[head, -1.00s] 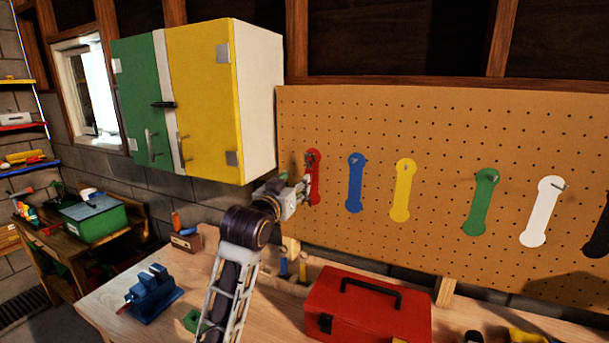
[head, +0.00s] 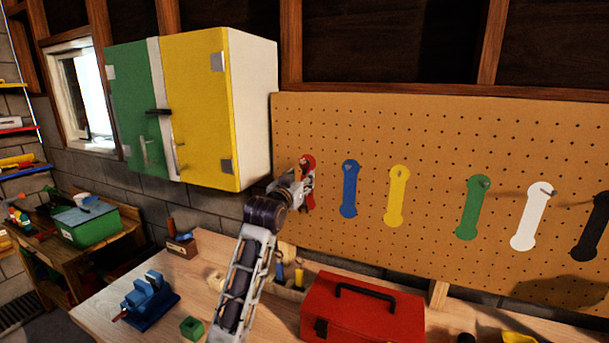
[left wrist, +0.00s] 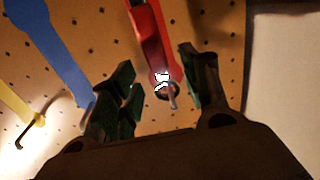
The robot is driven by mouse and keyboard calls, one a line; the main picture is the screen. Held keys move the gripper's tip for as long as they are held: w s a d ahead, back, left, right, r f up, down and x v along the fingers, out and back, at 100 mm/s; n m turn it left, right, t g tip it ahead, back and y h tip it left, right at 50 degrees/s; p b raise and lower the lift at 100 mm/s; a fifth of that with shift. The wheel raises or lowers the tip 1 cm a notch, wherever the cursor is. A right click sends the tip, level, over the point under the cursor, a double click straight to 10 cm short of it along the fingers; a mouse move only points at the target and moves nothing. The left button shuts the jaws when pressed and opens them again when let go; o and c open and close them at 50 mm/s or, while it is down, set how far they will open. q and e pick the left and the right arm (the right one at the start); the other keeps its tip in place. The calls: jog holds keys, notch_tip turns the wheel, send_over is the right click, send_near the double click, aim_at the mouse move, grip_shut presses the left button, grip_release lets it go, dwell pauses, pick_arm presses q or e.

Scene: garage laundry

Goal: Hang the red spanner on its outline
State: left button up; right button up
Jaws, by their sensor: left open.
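The red spanner (left wrist: 150,35) shows in the left wrist view as a long red shape against the pegboard, over the place of the red outline. Its ring end, with a bright glint, is at a metal peg (left wrist: 173,97); I cannot tell whether the peg passes fully through it. In the head view the red shape (head: 309,161) is partly hidden by my left gripper (head: 302,186). My left gripper also shows in the left wrist view (left wrist: 160,90), its dark fingers open, one on each side of the ring end. My right gripper is not in view.
Blue (head: 349,190), yellow (head: 397,195), green (head: 472,208) and white (head: 532,217) outlines follow to the right on the pegboard (head: 435,145). A cabinet (head: 200,110) hangs close at the left. A red toolbox (head: 362,312) and a blue vise (head: 148,300) stand on the bench below.

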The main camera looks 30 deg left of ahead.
aim_at(304, 176)
pick_arm(q)
jog(key=shift+w+a+p, duration=0.15)
jog(key=shift+w+p, duration=0.05)
jog(key=shift+w, duration=0.85)
jog(key=shift+w+a+p, duration=0.1)
jog(key=shift+w+p, duration=0.1)
jog(key=shift+w, duration=0.8)
jog(key=shift+c, duration=0.2)
grip_shut()
